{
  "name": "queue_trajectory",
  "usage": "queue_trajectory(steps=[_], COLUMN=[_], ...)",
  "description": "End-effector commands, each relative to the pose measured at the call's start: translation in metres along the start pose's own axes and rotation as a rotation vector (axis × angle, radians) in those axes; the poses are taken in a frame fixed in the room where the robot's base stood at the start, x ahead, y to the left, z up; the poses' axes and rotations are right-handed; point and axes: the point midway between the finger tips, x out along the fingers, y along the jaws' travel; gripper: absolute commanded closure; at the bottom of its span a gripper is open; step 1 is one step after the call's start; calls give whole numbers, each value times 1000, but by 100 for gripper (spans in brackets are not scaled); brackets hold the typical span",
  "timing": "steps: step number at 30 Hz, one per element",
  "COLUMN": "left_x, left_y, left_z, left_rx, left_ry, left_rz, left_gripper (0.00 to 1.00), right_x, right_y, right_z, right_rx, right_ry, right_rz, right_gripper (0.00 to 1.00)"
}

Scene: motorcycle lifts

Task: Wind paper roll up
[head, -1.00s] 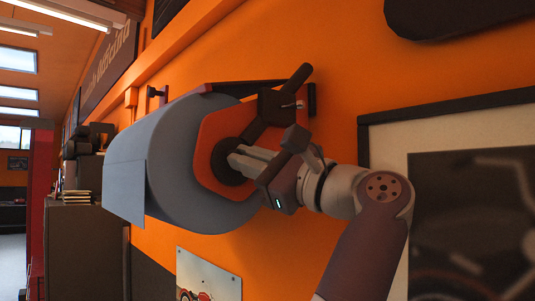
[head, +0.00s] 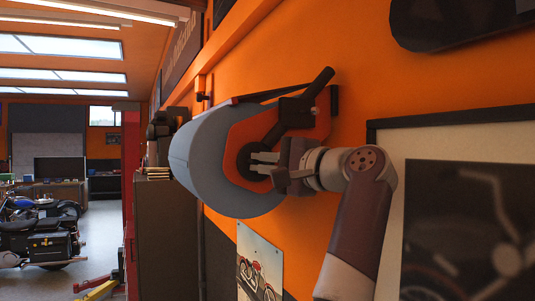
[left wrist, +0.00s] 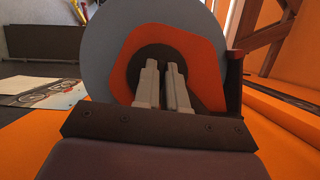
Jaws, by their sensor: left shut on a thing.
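The blue-grey paper roll (head: 208,165) sits in a holder on the orange wall. An orange-red end plate (head: 243,130) covers the roll's near end, with a dark round hub (head: 246,152) at its middle. My left gripper (head: 258,164) reaches in from the right and is shut on the hub. In the left wrist view, the two grey fingers (left wrist: 164,68) are close together against the dark hub (left wrist: 137,66), in front of the plate and roll (left wrist: 98,60). The fingers hide part of the hub. My right gripper is not in view.
A dark bar (head: 318,90) slants up from the holder, close above my gripper. A framed picture (head: 385,128) hangs right, behind my arm. A poster (head: 260,262) hangs below the roll. A dark cabinet (head: 165,230) stands left; open floor and a motorcycle (head: 40,235) lie beyond.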

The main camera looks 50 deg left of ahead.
Motion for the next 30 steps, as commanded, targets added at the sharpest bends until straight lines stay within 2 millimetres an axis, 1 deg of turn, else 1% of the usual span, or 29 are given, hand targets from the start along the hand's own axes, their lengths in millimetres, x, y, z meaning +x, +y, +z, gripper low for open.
queue_trajectory(steps=[1, 6, 24, 25, 27, 30], left_x=[0, 0, 0, 0, 0, 0], left_y=[-3, -2, 0, 0, 0, 0], left_z=[0, 0, 0, 0, 0, 0], left_rx=[-19, -72, -107, -107, -106, -105], left_ry=[2, 2, 1, 1, 1, 0], left_rz=[6, 29, 42, 42, 42, 42], left_gripper=[100, 100, 100, 83, 64, 64], right_x=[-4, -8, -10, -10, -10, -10], right_y=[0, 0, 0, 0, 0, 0], right_z=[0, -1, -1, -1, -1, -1], right_rx=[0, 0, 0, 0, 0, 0], right_ry=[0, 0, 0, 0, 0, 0], right_rz=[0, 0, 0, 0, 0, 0], right_gripper=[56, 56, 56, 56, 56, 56])
